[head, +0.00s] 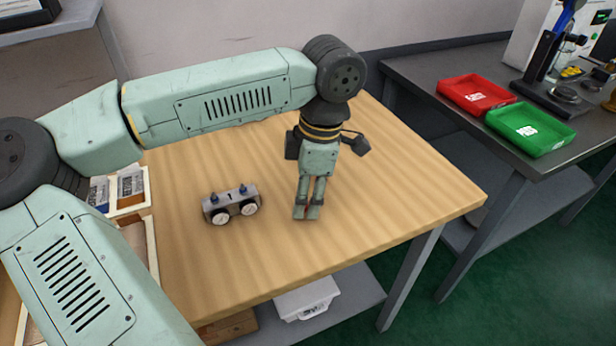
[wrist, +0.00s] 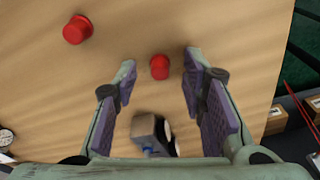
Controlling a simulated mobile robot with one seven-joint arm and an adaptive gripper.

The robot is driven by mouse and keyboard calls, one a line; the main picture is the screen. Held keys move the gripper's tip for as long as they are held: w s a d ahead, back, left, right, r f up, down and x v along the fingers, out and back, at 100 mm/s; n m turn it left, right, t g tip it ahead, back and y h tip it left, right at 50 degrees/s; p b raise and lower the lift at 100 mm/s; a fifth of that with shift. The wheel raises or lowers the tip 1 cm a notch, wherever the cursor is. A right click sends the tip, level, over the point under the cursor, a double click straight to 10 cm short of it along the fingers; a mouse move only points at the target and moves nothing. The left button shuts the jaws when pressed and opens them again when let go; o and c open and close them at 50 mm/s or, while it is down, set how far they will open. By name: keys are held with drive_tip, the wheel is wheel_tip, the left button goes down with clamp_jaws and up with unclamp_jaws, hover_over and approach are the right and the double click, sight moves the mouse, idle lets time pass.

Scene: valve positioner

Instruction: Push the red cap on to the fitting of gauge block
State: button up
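A red cap (wrist: 160,67) sits between my fingertips in the wrist view, with a gap on each side. My gripper (wrist: 160,64) is open and points down at the table; in the head view my gripper (head: 307,213) is low over the wood, right of the gauge block. A second red cap (wrist: 77,30) lies to the upper left in the wrist view. The gauge block (head: 231,203) is grey, with two white dials on its front and two blue fittings on top. Part of the gauge block (wrist: 146,128) also shows between the finger bases, with the rest hidden by my gripper.
The wooden table (head: 380,215) is clear to the right of my gripper. Framed trays (head: 130,190) lie at its left, partly behind my arm. A red tray (head: 475,93) and a green tray (head: 530,128) stand on the side bench. A white bin (head: 306,298) is below.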

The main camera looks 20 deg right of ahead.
drive_tip(key=shift+f, duration=0.15)
drive_tip(key=shift+c, duration=0.2)
clamp_jaws()
idle(0.7)
idle(0.4)
